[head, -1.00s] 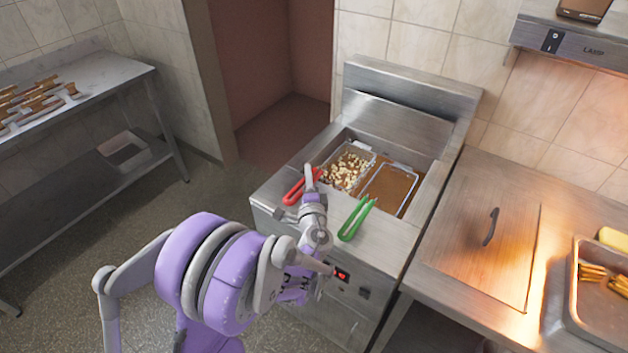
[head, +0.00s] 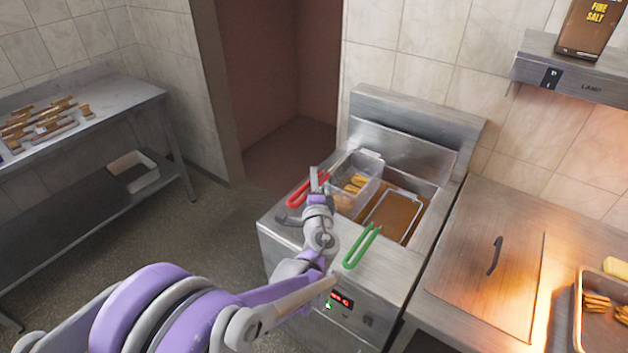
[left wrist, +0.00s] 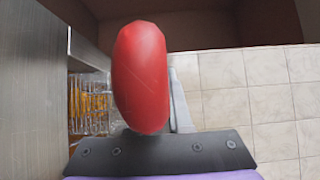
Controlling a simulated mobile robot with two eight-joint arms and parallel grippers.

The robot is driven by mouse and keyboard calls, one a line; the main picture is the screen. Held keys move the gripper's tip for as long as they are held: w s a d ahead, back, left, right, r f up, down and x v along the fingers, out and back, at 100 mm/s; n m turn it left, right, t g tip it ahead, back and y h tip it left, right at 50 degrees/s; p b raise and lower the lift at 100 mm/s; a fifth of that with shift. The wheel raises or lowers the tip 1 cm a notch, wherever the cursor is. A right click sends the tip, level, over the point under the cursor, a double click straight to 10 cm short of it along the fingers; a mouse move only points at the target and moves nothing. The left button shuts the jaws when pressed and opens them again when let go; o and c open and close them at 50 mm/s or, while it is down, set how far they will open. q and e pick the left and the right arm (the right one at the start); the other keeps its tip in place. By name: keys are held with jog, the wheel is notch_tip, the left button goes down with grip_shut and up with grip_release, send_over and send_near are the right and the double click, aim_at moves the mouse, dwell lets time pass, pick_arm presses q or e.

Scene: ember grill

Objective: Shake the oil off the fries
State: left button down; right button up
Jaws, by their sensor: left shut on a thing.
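The fryer basket (head: 371,178) with the red handle (head: 308,188) is above the left side of the fryer, with golden fries (head: 354,185) inside. My left gripper (head: 315,185) is shut on the red handle. In the left wrist view the red handle (left wrist: 140,78) fills the middle, and the basket with fries (left wrist: 92,100) shows at the left. A second basket (head: 395,213) with a green handle (head: 362,245) sits in the brown oil at the right. My right gripper is not in view.
A shelf with a lamp switch (head: 575,75) hangs above. A metal table (head: 130,115) stands at the left.

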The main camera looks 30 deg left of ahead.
pick_arm(q)
jog(key=r+p, duration=0.3)
jog(key=r, duration=0.5)
jog(key=shift+w+p, duration=0.2)
jog(key=shift+p, duration=0.15)
notch_tip(320, 180, up, 5)
jog(key=shift+s+r, duration=0.1)
jog(key=shift+r, duration=0.05)
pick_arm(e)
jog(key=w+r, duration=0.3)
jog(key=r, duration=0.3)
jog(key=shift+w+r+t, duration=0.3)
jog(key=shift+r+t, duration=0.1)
